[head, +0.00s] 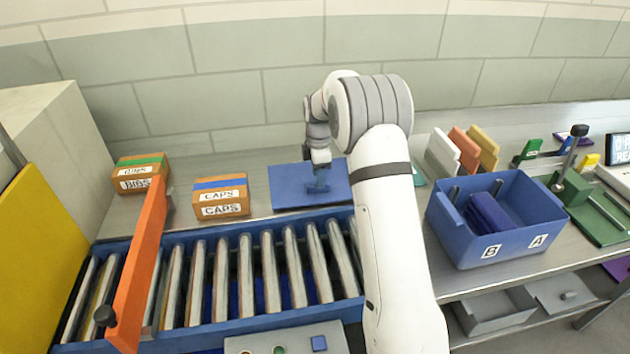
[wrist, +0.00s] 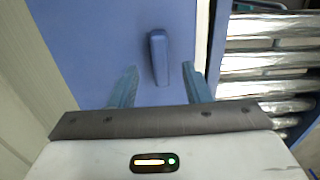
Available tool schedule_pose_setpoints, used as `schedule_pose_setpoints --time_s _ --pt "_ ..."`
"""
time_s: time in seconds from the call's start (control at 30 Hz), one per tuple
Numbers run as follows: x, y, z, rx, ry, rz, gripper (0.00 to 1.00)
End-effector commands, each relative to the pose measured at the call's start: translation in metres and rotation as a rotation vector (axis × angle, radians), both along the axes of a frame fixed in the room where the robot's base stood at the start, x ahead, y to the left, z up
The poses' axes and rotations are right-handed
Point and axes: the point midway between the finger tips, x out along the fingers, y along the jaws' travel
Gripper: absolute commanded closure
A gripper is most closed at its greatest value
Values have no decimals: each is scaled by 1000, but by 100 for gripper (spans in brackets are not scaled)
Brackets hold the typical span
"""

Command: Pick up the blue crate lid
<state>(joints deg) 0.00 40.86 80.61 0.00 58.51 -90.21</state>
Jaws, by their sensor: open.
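The blue crate lid (head: 290,188) lies flat on the grey bench behind the roller conveyor, partly hidden by my arm in the head view. In the wrist view the lid (wrist: 100,40) fills much of the picture, with a raised blue handle (wrist: 158,58) on it. My gripper (head: 320,180) is over the lid, pointing down. In the wrist view my gripper (wrist: 160,85) is open, with one finger on each side of the handle's near end. The handle appears between the fingertips or just beyond them; I cannot tell contact.
The roller conveyor (head: 205,335) runs in front, with an orange bar (head: 140,265) across it. A CAPS box (head: 221,197) and a BIBS box (head: 139,173) stand to the left. A blue crate (head: 505,248) marked B and A stands to the right. A wall rises behind.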

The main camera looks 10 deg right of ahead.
Motion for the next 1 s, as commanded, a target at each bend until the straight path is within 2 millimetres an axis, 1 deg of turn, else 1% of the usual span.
schedule_pose_setpoints --time_s 0.1,0.2,0.43,0.47,0.9,1.0 --pt "-2 0 -16 0 3 -1 56" --pt "-1 0 -24 0 2 -1 56" --pt "-1 0 -26 0 0 -2 56" --pt "-1 0 -26 0 0 -2 58" --pt "-1 -1 -25 0 0 -3 94" --pt "-1 -1 -25 0 0 -3 100"
